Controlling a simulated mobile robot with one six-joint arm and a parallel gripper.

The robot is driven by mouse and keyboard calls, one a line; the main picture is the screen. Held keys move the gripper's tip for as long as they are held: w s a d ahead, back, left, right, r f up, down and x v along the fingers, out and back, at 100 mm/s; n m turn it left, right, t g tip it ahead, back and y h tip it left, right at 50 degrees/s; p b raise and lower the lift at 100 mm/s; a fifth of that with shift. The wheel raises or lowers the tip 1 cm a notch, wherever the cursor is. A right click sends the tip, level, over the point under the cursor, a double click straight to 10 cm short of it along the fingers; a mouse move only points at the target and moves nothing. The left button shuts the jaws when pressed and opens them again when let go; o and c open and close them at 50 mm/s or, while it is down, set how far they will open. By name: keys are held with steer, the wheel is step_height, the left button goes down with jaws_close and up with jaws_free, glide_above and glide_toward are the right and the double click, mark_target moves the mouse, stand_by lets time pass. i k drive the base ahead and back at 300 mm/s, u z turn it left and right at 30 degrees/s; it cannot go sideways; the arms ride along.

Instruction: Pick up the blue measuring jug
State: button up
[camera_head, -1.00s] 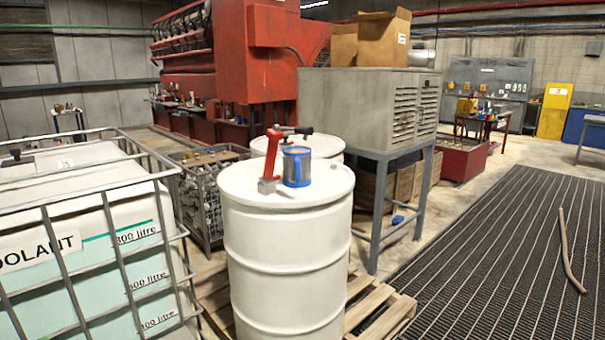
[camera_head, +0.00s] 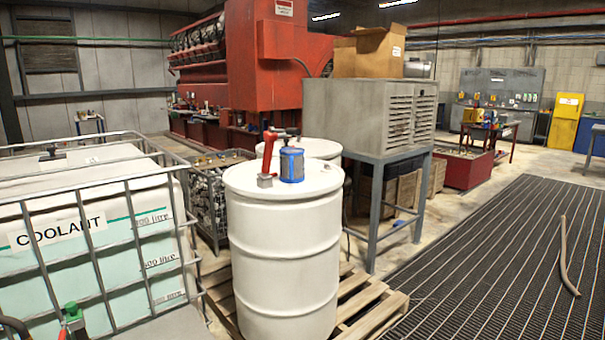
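The blue measuring jug (camera_head: 292,165) stands upright on the lid of a white drum (camera_head: 283,255), near the middle of the view. My gripper is not in view.
A caged coolant tank (camera_head: 95,235) fills the left side. The drum stands on a wooden pallet (camera_head: 375,315). A grey cabinet (camera_head: 365,110) on legs stands behind to the right. Dark slatted matting (camera_head: 500,260) covers the right floor, with a loose hose (camera_head: 564,258) on it.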

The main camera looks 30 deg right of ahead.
mark_target(292, 164)
steer(key=z, duration=0.65)
steer(key=k, duration=0.1)
steer(key=u, duration=1.05)
steer(key=i, duration=0.95)
steer(key=u, duration=0.05)
